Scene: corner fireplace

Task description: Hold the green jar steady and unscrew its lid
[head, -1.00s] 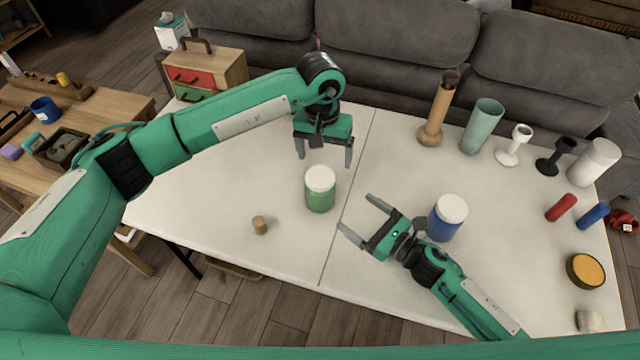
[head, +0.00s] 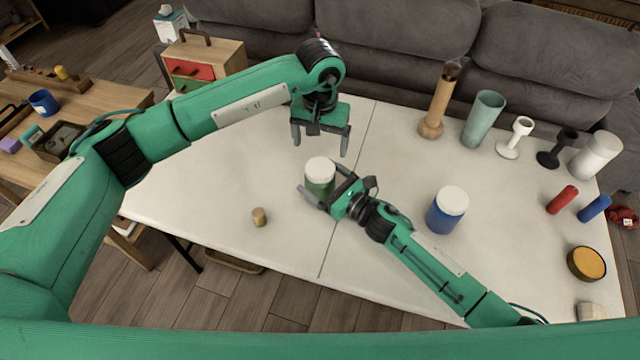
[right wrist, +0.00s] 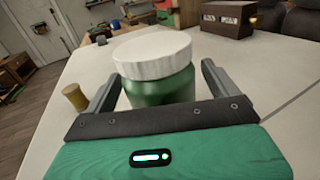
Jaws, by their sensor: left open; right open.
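The green jar (head: 319,184) stands upright on the white table, with its white lid (head: 320,168) on top. My right gripper (head: 321,180) is open around the jar's body, one finger on each side. In the right wrist view the jar (right wrist: 160,88) sits between the open fingers below the ribbed white lid (right wrist: 152,54); I cannot tell whether either finger touches it. My left gripper (head: 320,145) is open and empty, pointing down just above and behind the jar in the head view.
A blue jar (head: 444,214) with a white lid stands right of my right gripper. A small cork-coloured cylinder (head: 259,217) stands to the left. Vases, goblets and small cylinders fill the table's right side. A drawer box (head: 205,65) stands at the back left. The table's left part is mostly clear.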

